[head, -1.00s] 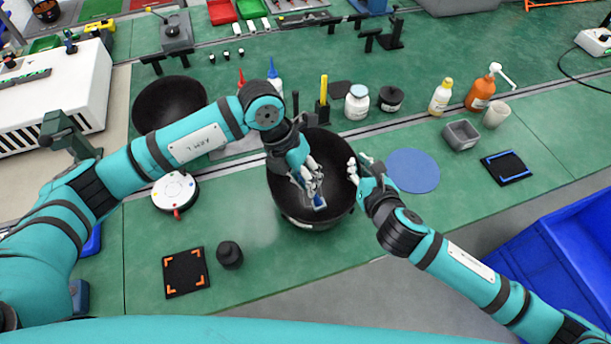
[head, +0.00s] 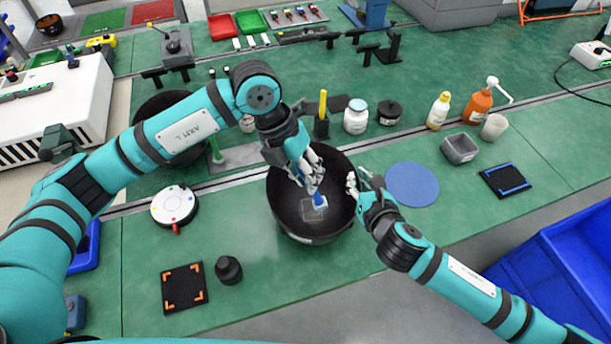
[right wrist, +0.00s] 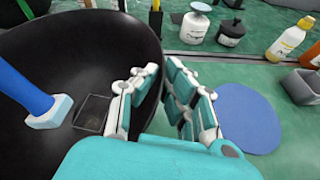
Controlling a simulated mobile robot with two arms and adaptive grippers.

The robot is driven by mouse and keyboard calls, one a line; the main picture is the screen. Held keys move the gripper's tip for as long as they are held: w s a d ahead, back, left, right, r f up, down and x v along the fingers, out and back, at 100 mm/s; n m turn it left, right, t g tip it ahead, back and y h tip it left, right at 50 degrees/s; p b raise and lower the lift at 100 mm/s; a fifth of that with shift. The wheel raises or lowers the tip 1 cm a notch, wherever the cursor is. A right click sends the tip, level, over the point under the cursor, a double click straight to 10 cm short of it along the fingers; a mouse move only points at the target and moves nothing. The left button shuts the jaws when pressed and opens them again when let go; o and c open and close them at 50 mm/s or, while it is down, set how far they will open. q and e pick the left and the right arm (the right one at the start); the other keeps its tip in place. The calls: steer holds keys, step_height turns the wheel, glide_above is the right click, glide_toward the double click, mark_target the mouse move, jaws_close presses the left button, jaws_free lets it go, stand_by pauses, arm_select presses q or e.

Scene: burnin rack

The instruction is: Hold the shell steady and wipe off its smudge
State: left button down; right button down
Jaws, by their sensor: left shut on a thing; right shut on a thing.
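The shell is a black bowl (head: 284,212) standing on the green bench. My right gripper (head: 353,186) is shut on its right rim; in the right wrist view its fingers (right wrist: 158,98) straddle the wall (right wrist: 60,50). My left gripper (head: 311,182) is over the bowl, shut on a blue-handled wiper (head: 319,199) with a pale head. The wiper also shows in the right wrist view (right wrist: 45,110), its head low inside the bowl. A faint squarish smudge (head: 314,213) lies inside the bowl beside the head; it also shows in the right wrist view (right wrist: 92,112). I cannot tell whether the head touches the bowl.
A blue round mat (head: 413,185) lies right of the bowl. A black pad with orange corners (head: 184,288) and a dark knob (head: 228,270) lie at front left. A white disc (head: 175,205) is at left. Bottles and a second black bowl (head: 150,108) stand behind.

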steer(key=c, duration=1.4)
jaws_free()
steer(key=v, duration=1.2)
arm_select(q)
steer(key=shift+r, duration=0.1)
